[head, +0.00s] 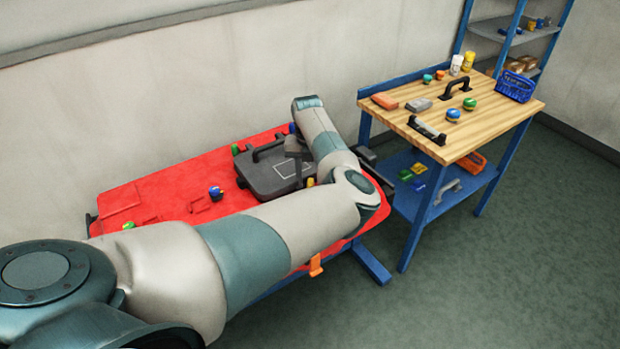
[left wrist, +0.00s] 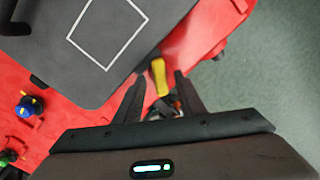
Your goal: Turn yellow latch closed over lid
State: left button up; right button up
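The grey lid (head: 262,178) with a white outlined shape and a black handle lies on the red surface in the head view. It fills the upper left of the left wrist view (left wrist: 60,60). The yellow latch (left wrist: 160,77) is just outside the lid's edge; a bit of it shows in the head view (head: 310,182). My left gripper (left wrist: 157,84) is open, with one dark finger on each side of the latch. I cannot tell whether they touch it. The latch's lower end is partly hidden by the gripper. My right gripper is in neither view.
The red table (head: 130,200) holds a blue knob (head: 215,192) and green knobs (head: 128,225) left of the lid. An orange piece (head: 315,265) hangs at its front edge. A wooden workbench (head: 480,120) with several small objects stands to the right. Green floor is clear in front.

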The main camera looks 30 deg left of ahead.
pick_arm(q)
jog(key=shift+f, duration=0.85)
grip_shut()
